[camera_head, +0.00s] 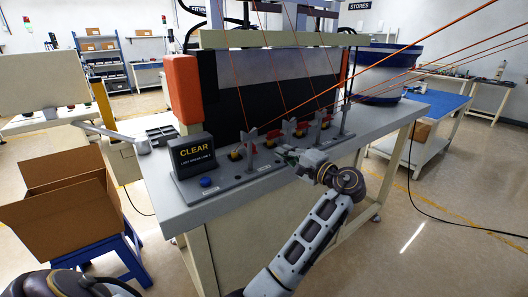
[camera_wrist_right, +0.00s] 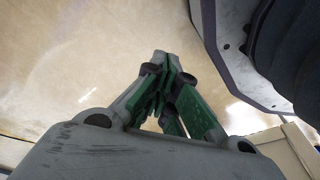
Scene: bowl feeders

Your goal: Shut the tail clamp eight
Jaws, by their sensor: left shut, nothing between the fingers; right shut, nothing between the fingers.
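A row of small tail clamps runs along the front ledge of the machine, with grey uprights, yellow parts and red pieces. The left-end clamp (camera_head: 248,147), a middle clamp (camera_head: 272,140) and one farther right (camera_head: 300,129) show. Their labels are too small to read, so I cannot tell which is eight or whether its lever is shut. My left gripper (camera_head: 284,154) is shut and empty just in front of the middle clamps; contact is unclear. My right gripper (camera_wrist_right: 163,65) is shut and empty over bare floor in the right wrist view.
A black CLEAR display (camera_head: 193,153) and blue button (camera_head: 205,182) stand left of the clamps. Orange lines (camera_head: 395,60) slant across above the ledge. An open carton (camera_head: 62,205) sits on a blue stool at left.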

